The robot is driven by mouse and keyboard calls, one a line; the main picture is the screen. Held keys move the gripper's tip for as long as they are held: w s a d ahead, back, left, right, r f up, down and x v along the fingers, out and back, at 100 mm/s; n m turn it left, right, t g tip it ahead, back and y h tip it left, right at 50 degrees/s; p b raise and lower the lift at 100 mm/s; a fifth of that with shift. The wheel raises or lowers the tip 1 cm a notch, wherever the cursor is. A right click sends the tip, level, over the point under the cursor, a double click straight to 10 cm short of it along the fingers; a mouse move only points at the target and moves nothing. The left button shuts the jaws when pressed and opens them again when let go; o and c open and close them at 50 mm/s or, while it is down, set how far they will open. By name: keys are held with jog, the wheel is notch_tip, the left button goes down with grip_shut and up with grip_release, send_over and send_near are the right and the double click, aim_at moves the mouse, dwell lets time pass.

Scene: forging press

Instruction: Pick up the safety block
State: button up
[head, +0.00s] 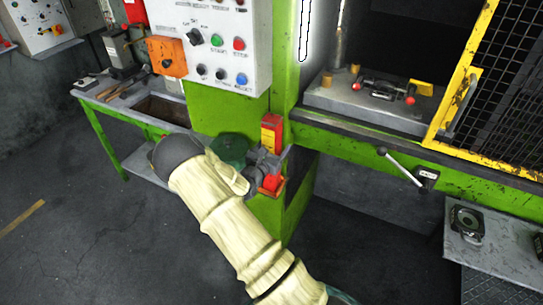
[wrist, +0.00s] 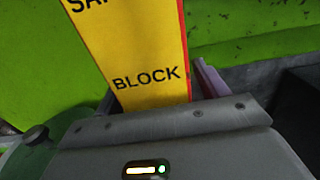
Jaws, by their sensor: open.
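The safety block (head: 271,134) is a yellow and red upright piece at the green press column in the head view. In the wrist view the safety block (wrist: 140,55) shows a yellow face with black lettering, "BLOCK" readable, and a red right edge. My gripper (head: 270,162) is in front of the block, overlapping its middle. In the wrist view my gripper (wrist: 155,90) is open, with a finger to either side of the block's lower visible part. The grey wrist housing hides the block's lower end. I cannot tell whether the fingers touch it.
A control panel (head: 213,45) with buttons is above and left of my gripper. A green workbench (head: 104,108) stands at left. The press bed (head: 320,93), a yellow mesh guard (head: 457,88) and a lever (head: 400,167) are at right. The floor at left is mostly clear.

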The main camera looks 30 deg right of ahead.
jog(key=shift+c, duration=0.4)
jog(key=c, duration=1.5)
jog(key=shift+r, duration=0.1)
grip_shut()
jog(key=r+b, duration=0.1)
jog(key=r, duration=0.2)
jog(key=r+b, duration=0.1)
jog(key=r, duration=0.3)
jog(key=shift+s+a, duration=0.15)
jog(key=shift+a, duration=0.05)
jog(key=b+v, duration=0.4)
jog(key=v, duration=1.5)
jog(key=shift+s+a, duration=0.2)
jog(key=shift+a, duration=0.05)
jog(key=shift+d+f, duration=0.1)
